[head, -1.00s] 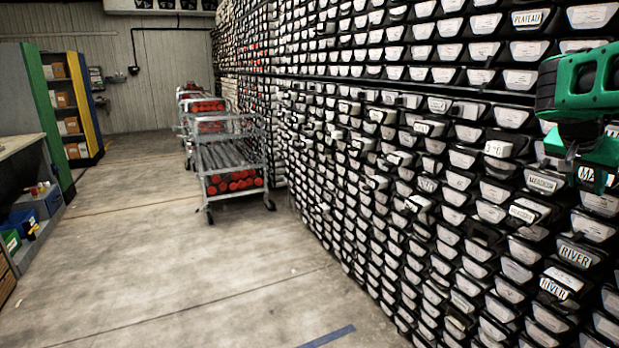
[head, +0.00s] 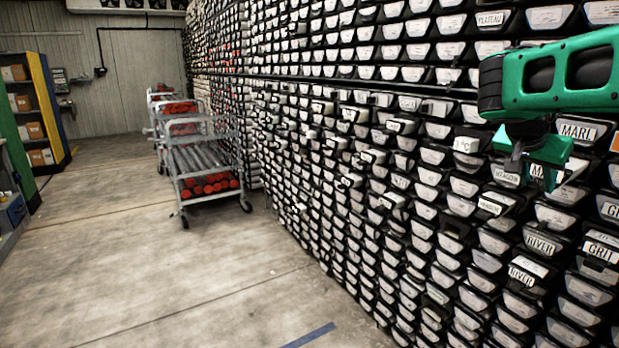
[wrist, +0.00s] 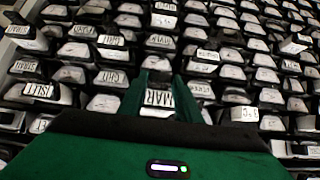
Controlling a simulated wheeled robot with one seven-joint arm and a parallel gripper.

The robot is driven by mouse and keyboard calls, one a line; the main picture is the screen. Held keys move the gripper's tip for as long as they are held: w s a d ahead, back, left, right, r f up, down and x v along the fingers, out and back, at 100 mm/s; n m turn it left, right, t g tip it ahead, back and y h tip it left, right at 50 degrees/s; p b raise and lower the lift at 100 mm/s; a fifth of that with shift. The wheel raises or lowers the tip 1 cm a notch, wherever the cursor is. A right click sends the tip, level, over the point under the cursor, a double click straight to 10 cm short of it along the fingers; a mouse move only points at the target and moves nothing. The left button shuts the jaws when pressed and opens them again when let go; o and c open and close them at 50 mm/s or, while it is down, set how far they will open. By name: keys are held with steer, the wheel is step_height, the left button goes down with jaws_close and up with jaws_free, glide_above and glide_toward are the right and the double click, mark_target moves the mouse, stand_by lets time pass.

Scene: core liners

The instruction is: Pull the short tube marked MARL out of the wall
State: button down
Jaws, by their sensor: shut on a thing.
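The tube marked MARL (wrist: 158,98) shows its white labelled end between my fingers in the wrist view. My green gripper (wrist: 159,103) is shut on it, with one finger on each side. In the head view my gripper (head: 540,172) is at the right, against the wall of tubes, and its fingers mostly cover the tube's label. A second label reading MARL (head: 582,130) is on the wall above and to the right of my gripper. The length of the held tube inside the wall is hidden.
The wall (head: 440,180) is packed with tube ends, some sticking out, including RIVER (head: 541,245) and GRIT (head: 600,251) below my gripper. Carts with red-ended tubes (head: 205,170) stand farther back beside the wall. The floor (head: 190,270) at left is clear.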

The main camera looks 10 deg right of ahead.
steer(key=s+a, duration=0.3)
steer(key=a, duration=0.4)
steer(key=shift+a, duration=0.15)
stand_by(0.6)
steer(key=c, duration=1.2)
jaws_free()
steer(key=v, duration=1)
steer(key=s+d+f+n+g+y, duration=0.1)
steer(key=s+d+f+n+y, duration=0.1)
steer(key=s+f, duration=0.35)
steer(key=s+d+f+n+g+y, duration=0.1)
steer(key=s+f+n+y, duration=0.1)
steer(key=f, duration=0.7)
steer(key=s+a+f+n+g+y, duration=0.1)
steer(key=s+a+f+n+y, duration=0.2)
steer(key=s+a+f, duration=0.4)
steer(key=s+f+y, duration=0.1)
steer(key=s+f, duration=0.3)
steer(key=f, duration=0.1)
steer(key=shift+s+f+y, duration=0.25)
steer(key=shift+f+y, duration=0.05)
